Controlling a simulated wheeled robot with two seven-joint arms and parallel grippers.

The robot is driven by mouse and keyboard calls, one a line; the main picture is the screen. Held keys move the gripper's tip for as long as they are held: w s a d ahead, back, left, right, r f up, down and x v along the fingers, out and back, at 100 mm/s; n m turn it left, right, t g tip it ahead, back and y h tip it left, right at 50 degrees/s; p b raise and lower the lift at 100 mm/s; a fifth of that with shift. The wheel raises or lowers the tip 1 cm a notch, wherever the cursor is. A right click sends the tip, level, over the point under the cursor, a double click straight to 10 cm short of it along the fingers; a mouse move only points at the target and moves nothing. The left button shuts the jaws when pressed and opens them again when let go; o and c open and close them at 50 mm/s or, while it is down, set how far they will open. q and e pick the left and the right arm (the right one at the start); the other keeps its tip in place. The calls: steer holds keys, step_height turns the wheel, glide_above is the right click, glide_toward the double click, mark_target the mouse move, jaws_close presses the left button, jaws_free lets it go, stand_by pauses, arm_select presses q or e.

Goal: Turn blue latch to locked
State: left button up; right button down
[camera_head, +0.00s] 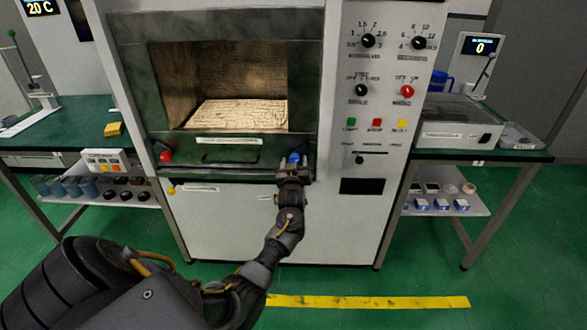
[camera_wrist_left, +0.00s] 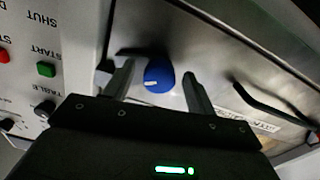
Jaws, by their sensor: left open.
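My left gripper (camera_head: 294,164) is right in front of the latch in the head view. In the left wrist view my left gripper (camera_wrist_left: 158,82) is open, with one finger on each side of the latch and a gap visible on both sides. The latch's lower part is hidden by the gripper in the head view. My right gripper is not in view.
A red knob (camera_head: 166,156) sits at the door's lower left. The control panel (camera_head: 385,90) with dials and coloured buttons is right of the chamber (camera_head: 240,114). A dark handle (camera_wrist_left: 270,107) runs near the gripper. Benches stand on both sides.

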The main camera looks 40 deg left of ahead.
arm_select(q)
steer(key=v, duration=1)
steer(key=shift+s+d, duration=0.2)
steer(key=shift+s, duration=0.05)
